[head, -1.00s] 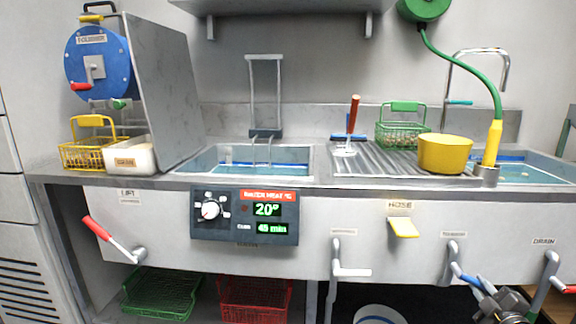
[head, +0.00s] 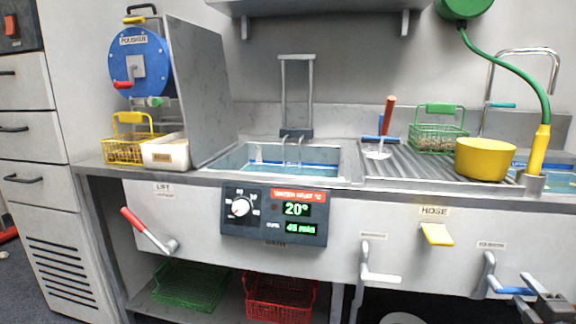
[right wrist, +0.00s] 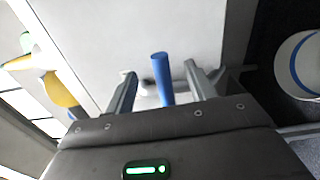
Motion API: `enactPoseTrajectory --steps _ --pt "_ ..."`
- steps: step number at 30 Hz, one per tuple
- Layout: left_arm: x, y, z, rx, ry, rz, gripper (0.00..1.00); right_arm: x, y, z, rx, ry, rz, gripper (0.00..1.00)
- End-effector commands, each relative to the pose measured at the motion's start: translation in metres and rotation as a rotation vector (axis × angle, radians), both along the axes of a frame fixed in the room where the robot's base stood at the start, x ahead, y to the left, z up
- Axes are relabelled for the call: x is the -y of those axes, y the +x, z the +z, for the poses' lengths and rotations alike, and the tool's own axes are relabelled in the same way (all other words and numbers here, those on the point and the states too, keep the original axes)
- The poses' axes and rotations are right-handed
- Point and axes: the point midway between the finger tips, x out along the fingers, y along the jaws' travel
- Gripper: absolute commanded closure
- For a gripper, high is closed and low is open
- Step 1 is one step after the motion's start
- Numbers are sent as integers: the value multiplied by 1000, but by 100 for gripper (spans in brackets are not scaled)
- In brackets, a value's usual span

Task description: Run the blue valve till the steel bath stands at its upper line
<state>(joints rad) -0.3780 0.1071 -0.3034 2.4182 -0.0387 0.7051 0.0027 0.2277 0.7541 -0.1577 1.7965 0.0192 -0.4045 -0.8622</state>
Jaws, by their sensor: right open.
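The blue valve lever (head: 513,291) sticks out from a grey pipe under the counter at the lower right of the head view. My right gripper (head: 545,302) is at its outer end, cut by the frame edge. In the right wrist view the blue handle (right wrist: 162,82) stands between the two spread fingers of my right gripper (right wrist: 161,72), with gaps on both sides. The steel bath (head: 228,163) holds bluish water. A blue line with lettering shows on its back wall; I cannot tell the exact water height against it. My left gripper is out of view.
A red-handled lift lever (head: 145,229) and a heater panel (head: 273,215) are on the counter front. A yellow bowl (head: 485,158) rests on the drainboard.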

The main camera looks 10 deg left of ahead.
Motion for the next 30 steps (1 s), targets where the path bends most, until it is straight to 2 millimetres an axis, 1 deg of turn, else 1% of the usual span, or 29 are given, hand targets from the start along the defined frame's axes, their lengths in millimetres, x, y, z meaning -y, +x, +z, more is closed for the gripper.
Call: enactPoseTrajectory --steps 11,14,17,30 --pt "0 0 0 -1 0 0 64 0 0 -1 -2 1 0 45" --pt "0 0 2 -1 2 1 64 0 -4 -1 -3 1 1 45" --pt "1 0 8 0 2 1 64 -1 -14 0 -5 0 2 45" --pt "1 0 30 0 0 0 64 -2 -71 0 -6 1 2 45"
